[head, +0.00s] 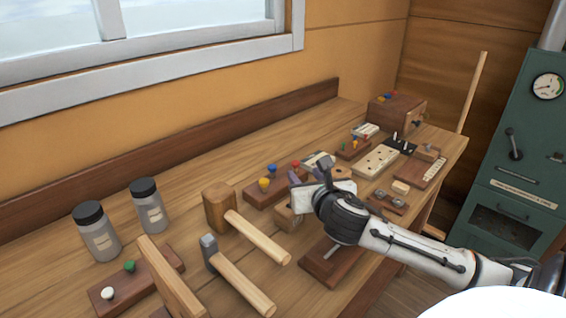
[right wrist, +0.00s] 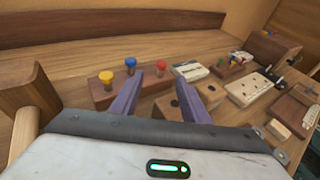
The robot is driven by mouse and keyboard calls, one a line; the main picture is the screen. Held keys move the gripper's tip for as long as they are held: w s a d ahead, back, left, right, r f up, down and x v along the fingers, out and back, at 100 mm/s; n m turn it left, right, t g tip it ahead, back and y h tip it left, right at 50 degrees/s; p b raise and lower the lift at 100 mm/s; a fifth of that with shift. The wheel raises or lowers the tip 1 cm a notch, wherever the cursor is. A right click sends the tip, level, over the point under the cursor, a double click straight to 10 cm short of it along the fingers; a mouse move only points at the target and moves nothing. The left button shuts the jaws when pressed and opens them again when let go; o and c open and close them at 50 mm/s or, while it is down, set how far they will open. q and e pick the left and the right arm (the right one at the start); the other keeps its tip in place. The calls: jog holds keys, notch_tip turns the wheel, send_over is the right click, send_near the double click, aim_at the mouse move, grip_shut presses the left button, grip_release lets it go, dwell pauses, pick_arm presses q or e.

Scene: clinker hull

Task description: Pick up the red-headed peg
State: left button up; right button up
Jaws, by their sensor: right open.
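The red-headed peg (right wrist: 162,68) stands in a wooden block (right wrist: 102,95) with a blue-headed and a yellow-headed peg. In the head view the red head (head: 295,164) shows at the right end of that block, just beyond my right gripper. My right gripper (right wrist: 166,88) is open, its two purple fingers apart and nothing seen between them but the bench and blocks behind. The red head appears between the fingertips in the right wrist view, but farther off. The peg's shaft is mostly hidden. My left gripper is not in view.
A wooden mallet (head: 220,208) and a hammer (head: 211,252) lie left of my right gripper. A block with holes (right wrist: 188,106) stands close beyond the fingers. Two jars (head: 97,232) stand at the left. Several small blocks and boards crowd the bench's right end.

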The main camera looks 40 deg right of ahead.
aim_at(296, 163)
jog(key=x, duration=0.3)
jog(key=shift+d, duration=0.15)
jog(key=x, duration=0.5)
jog(key=shift+w+d, duration=0.2)
jog(key=shift+w, duration=0.1)
grip_shut()
